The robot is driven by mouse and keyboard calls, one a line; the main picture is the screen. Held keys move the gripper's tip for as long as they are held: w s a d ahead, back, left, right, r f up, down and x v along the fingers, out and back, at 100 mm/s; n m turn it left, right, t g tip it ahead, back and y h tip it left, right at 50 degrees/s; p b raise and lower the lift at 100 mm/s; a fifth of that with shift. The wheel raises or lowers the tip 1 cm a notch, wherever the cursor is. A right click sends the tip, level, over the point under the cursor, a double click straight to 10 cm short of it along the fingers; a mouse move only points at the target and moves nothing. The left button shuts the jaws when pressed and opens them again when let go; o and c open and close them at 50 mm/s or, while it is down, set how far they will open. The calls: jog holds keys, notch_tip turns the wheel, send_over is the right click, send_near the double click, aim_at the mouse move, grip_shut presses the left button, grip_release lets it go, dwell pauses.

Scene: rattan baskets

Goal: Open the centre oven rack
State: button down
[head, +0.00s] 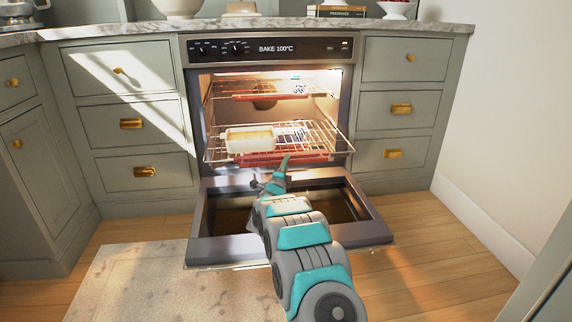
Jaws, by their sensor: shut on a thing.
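The oven (268,49) stands under the counter with its door (338,251) folded down. The centre oven rack (318,138) is a wire rack that sticks out towards me, past the front of the oven cavity. A pale rectangular dish (250,139) sits on its left part, and a patterned item (299,135) is further right. My gripper (278,174) is above the open door, at the front of the centre rack. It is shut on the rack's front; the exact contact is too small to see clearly.
An upper rack (270,97) with a red front strip sits further in. Another red strip (315,157) shows below the centre rack. Drawers (400,109) flank the oven. A rug (130,280) lies at the left; wooden floor at the right is clear.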

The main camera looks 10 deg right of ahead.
jog(key=c, duration=0.7)
grip_release()
jog(key=shift+s+a, duration=0.1)
jog(key=shift+s, duration=0.05)
jog(key=v, duration=0.7)
jog(key=shift+s+f+p, duration=0.2)
jog(key=shift+s+p, duration=0.05)
jog(key=shift+p, duration=0.05)
jog(key=shift+a+r, duration=0.1)
